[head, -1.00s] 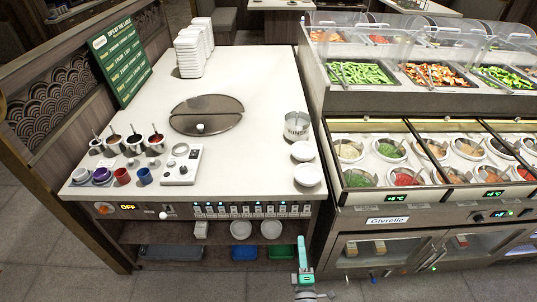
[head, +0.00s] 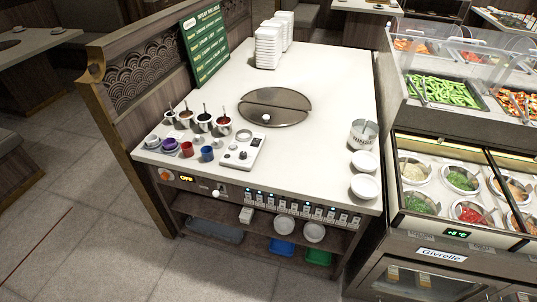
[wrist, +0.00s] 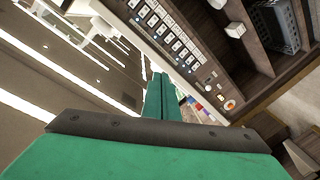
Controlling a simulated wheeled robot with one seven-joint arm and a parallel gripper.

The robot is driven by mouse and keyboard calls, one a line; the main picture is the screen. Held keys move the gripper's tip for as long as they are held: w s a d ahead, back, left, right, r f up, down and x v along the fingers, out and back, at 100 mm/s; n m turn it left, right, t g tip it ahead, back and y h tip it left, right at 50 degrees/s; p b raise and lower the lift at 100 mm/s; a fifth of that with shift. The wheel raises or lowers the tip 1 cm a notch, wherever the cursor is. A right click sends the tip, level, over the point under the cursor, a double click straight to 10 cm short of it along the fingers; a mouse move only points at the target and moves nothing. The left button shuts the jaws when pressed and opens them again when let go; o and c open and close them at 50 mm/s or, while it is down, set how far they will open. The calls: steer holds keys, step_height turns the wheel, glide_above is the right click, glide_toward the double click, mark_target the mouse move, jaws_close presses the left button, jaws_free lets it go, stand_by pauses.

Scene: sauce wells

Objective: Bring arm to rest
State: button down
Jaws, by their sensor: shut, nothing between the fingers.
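My gripper (wrist: 158,95) shows in the wrist view as two green fingers pressed together, shut with nothing between them. It points toward the front of the table, whose row of switches (wrist: 168,35) is beyond it. The wrist view is tilted. In the head view my gripper and arm do not show.
The white table (head: 320,90) holds a round lid (head: 275,106), sauce pots (head: 204,122), stacked white trays (head: 268,46) and small bowls (head: 364,187). A food counter (head: 437,229) stands close on its right. Open tiled floor (head: 90,235) lies to the left.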

steer(key=s+a+r+m+g+y, duration=0.1)
steer(key=s+a+r+m+y, duration=0.1)
steer(key=s+a+r+m, duration=0.3)
steer(key=shift+s+a+r+g, duration=0.3)
steer(key=shift+s+a+r, duration=0.1)
steer(key=shift+s+r, duration=2.1)
steer(key=shift+s+f, duration=0.15)
steer(key=shift+f, duration=0.05)
